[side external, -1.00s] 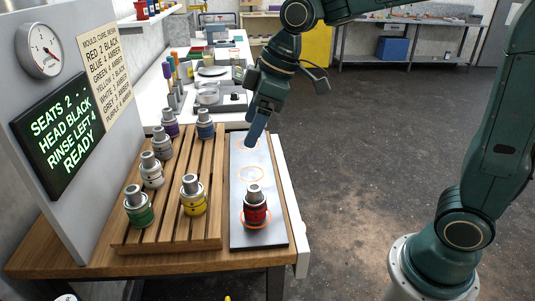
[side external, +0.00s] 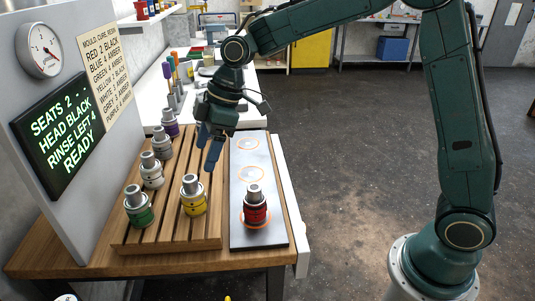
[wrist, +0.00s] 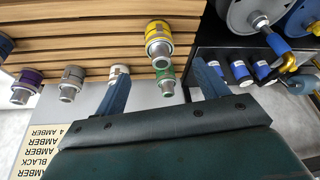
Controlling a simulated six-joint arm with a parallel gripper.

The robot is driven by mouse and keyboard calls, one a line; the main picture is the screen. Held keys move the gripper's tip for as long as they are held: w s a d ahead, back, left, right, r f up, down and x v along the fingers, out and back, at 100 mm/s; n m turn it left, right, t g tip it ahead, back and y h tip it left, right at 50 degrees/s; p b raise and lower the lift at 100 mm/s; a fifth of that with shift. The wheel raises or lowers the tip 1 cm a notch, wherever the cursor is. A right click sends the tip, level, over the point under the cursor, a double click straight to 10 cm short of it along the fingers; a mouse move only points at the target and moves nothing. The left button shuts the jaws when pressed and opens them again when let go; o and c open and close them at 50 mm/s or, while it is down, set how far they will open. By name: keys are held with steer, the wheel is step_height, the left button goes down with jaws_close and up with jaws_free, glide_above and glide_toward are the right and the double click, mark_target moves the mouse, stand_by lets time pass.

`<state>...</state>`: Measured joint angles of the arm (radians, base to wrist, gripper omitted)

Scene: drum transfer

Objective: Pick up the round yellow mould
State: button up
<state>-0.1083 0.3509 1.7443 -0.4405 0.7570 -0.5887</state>
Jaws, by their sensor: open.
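The round yellow mould (side external: 193,198), with a grey metal neck, stands upright on the slatted wooden rack. My gripper (side external: 207,159) is open and empty, pointing down, above and slightly behind the yellow mould in the side view, and apart from it. In the wrist view the yellow mould (wrist: 158,34) shows ahead of the gap between my two blue fingers (wrist: 162,70). The blue mould is hidden behind my gripper in the side view.
On the rack stand a green mould (side external: 138,206), a white mould (side external: 151,172), a grey mould (side external: 161,144) and a purple mould (side external: 170,122). A red mould (side external: 255,207) stands on the nearest ring of the grey plate (side external: 265,238); the plate's other rings look empty.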

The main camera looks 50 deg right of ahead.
mark_target(192, 194)
steer(key=x, duration=0.7)
steer(key=shift+a+f, duration=0.1)
steer(key=shift+f, duration=0.3)
steer(key=shift+f, duration=0.1)
steer(key=shift+x, duration=2.5)
steer(key=shift+c, duration=0.4)
steer(key=shift+w, duration=0.1)
steer(key=c, duration=1.2)
step_height(192, 194, up, 20)
